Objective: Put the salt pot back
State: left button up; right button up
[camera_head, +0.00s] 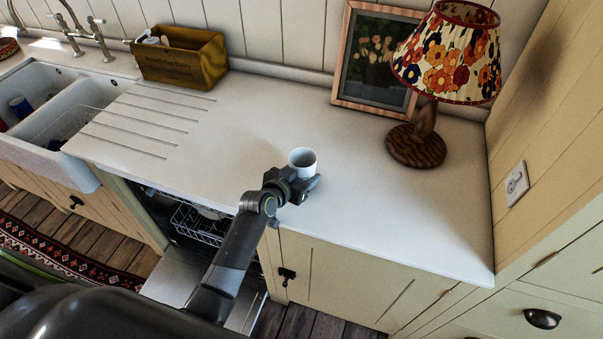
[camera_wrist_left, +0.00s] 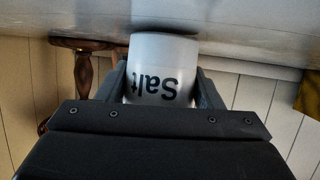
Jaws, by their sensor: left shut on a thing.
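The salt pot (camera_head: 302,162) is a small white open-topped pot at the middle of the white countertop, near its front edge. In the left wrist view the salt pot (camera_wrist_left: 163,70) appears upside down, with the dark word "Salt" facing the camera. My left gripper (camera_head: 297,182) is shut on the pot, with a finger on each side of it; the fingers also show in the left wrist view (camera_wrist_left: 162,85). The pot looks upright and at or just above the countertop (camera_head: 400,215); I cannot tell whether it touches. My right gripper is not in view.
A floral-shaded lamp (camera_head: 427,140) and a framed picture (camera_head: 376,65) stand behind to the right. A wooden box (camera_head: 180,58) stands at the back left, near the sink (camera_head: 60,105). An open dishwasher (camera_head: 205,225) is below the counter. The counter around the pot is clear.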

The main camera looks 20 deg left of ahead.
pick_arm(q)
jog(key=shift+f, duration=0.1)
jog(key=o, duration=0.6)
jog(key=shift+f, duration=0.15)
jog(key=shift+c, duration=0.2)
jog(key=o, duration=0.4)
jog(key=shift+o, duration=0.2)
jog(key=shift+r, duration=0.25)
jog(key=b+v, duration=0.1)
jog(key=v, duration=1.1)
jog(key=shift+r+b, duration=0.1)
jog(key=shift+b, duration=0.3)
